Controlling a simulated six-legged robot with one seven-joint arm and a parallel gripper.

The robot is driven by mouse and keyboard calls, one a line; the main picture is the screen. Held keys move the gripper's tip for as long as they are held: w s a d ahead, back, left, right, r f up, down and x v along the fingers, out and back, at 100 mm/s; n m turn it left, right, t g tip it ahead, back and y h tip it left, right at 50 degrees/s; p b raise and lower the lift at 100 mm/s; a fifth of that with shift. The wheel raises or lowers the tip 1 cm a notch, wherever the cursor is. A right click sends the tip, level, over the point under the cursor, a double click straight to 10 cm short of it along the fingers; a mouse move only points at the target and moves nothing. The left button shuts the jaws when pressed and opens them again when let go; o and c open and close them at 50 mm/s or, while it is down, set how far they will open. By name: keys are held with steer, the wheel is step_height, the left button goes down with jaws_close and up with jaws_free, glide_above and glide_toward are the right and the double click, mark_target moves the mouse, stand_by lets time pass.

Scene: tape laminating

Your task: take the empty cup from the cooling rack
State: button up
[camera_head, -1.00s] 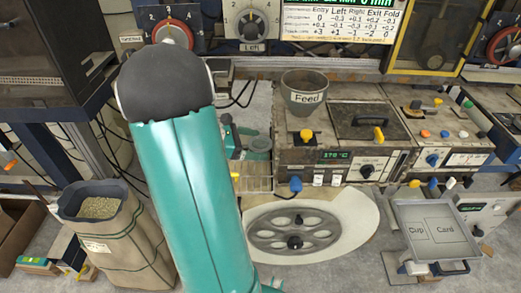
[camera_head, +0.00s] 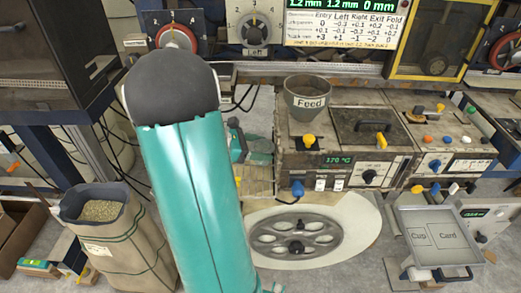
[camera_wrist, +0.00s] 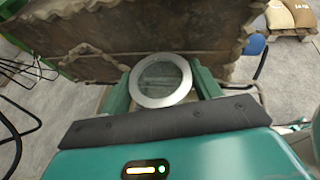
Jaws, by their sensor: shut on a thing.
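The cup (camera_wrist: 160,80) shows in the wrist view as a round grey rim around a dull greenish inside. It stands between the two green fingers of my gripper (camera_wrist: 161,88), which are shut on it. In the head view, part of my gripper (camera_head: 238,141) shows beyond my teal arm, left of the machine with the Feed hopper. A pale tan surface (camera_head: 257,180) lies just below it there; I cannot tell whether it is the cooling rack. Whether the cup touches anything below is hidden.
The machine with the Feed hopper (camera_head: 308,98) stands close right of my gripper. A spoked grey disc (camera_head: 296,238) lies in front of it. A tray marked Cup and Card (camera_head: 440,236) is at the right, its marked areas bare. A sack of grain (camera_head: 110,235) stands at the left.

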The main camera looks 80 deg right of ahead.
steer(key=shift+r, duration=0.5)
steer(key=s+a+r, duration=0.4)
steer(key=a+r, duration=0.7)
steer(key=a, duration=0.2)
steer(key=shift+a+r, duration=0.2)
steer(key=shift+r, duration=0.05)
